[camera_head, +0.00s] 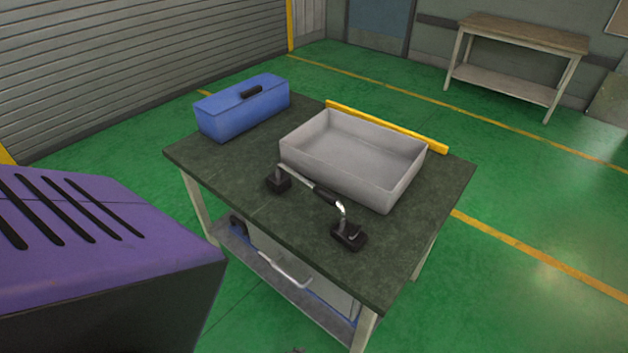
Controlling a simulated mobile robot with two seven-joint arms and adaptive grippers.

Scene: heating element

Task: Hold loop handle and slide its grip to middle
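The loop handle (297,174) is a bright metal bar, bent down at both ends into two black base blocks. One block (278,184) is at the left and farther away, the other (349,237) at the right and nearer. It stands on the dark table top, in front of the grey tray. Its black grip (325,195) sits around the bar towards the right, nearer end, with bare metal to its left.
The table (225,180) also carries a grey open tray (338,178) close behind the handle, a blue toolbox (243,108) at the back left and a yellow bar (388,126) along the back. The table's left front corner is bare. A workbench (525,35) stands far off.

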